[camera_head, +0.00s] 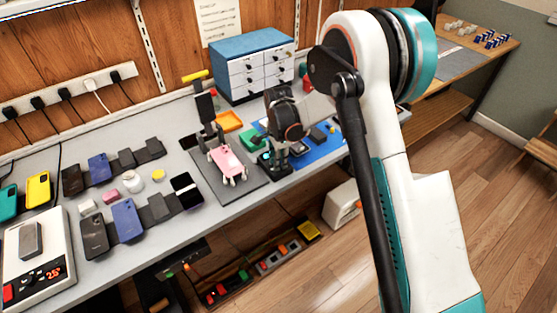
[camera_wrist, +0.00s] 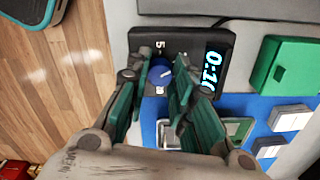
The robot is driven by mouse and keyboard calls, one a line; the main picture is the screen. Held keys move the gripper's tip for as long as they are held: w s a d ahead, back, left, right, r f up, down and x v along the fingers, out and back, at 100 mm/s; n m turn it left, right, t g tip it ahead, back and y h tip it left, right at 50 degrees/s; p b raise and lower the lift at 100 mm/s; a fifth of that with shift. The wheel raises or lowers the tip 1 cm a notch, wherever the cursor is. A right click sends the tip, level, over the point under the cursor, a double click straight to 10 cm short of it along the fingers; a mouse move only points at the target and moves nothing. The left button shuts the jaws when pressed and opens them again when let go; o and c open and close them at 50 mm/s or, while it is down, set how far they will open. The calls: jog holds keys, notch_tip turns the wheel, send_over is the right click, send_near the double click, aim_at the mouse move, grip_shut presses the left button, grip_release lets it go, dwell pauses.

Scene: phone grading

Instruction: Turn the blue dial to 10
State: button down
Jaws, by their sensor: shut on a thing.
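The blue dial (camera_wrist: 160,72) sits on a black box (camera_wrist: 210,35) in the wrist view. A pale pointer line shows on the dial's face. A white "5" stands at one side of the dial and another, partly hidden mark at the opposite side. In the head view my gripper (camera_head: 273,160) is low over the bench, and the dial is hidden there.
A green box (camera_wrist: 285,68) and a blue mat (camera_head: 322,148) lie beside the black box. A pink phone (camera_head: 226,160) rests on a stand to the left in the head view. A drawer cabinet (camera_head: 252,64) stands behind. The bench's front edge is close to my gripper.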

dwell(0.3)
jog(key=c, duration=1.4)
grip_release()
jog(key=shift+o, duration=0.2)
notch_tip(320, 180, up, 12)
